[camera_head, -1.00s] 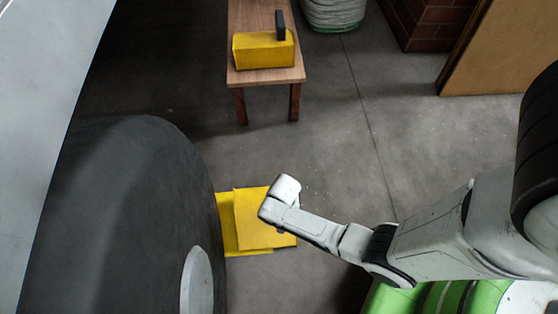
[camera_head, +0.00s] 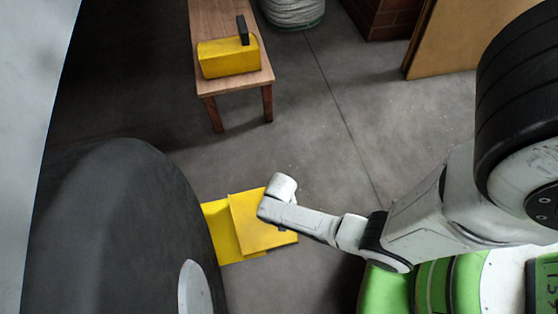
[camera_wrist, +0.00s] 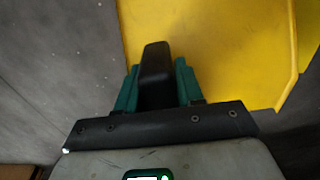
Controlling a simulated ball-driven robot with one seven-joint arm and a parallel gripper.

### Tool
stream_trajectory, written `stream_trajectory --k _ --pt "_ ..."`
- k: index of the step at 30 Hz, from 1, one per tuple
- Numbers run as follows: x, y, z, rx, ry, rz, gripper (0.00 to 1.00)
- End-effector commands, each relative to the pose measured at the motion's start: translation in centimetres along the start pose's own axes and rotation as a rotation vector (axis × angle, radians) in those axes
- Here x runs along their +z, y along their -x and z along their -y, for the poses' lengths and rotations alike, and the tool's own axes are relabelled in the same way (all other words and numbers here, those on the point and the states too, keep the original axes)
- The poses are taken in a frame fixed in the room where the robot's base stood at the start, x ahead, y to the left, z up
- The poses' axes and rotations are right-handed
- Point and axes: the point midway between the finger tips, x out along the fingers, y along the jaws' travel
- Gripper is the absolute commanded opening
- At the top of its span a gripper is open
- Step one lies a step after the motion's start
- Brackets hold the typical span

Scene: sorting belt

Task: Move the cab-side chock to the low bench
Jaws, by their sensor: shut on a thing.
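My gripper (camera_wrist: 157,85) is shut on the black handle of a yellow chock (camera_wrist: 220,45), with a green finger on each side of the handle. In the head view this chock (camera_head: 258,225) is under my wrist, near the big dark tyre, and my wrist hides its handle. A second yellow surface (camera_head: 225,238) shows partly covered between it and the tyre. I cannot tell how high the held chock is above the floor. The low wooden bench (camera_head: 206,30) stands at the top. Another yellow chock (camera_head: 228,58) with an upright black handle rests on its near end.
The big tyre (camera_head: 110,220) fills the lower left. A pale woven sack (camera_head: 293,8) stands right of the bench, and a brick block (camera_head: 385,15) and a brown panel (camera_head: 440,40) are at upper right. The grey floor (camera_head: 310,120) between chock and bench is clear.

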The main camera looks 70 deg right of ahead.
Motion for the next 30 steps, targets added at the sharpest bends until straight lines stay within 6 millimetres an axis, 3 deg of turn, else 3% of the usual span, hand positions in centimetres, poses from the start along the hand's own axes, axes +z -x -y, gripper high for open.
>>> stream_trajectory --k 8,30 --pt "-0.1 0.7 0.1 -0.002 0.0 -0.002 0.0" --pt "-0.1 6.8 0.1 -0.002 0.0 -0.003 0.0"
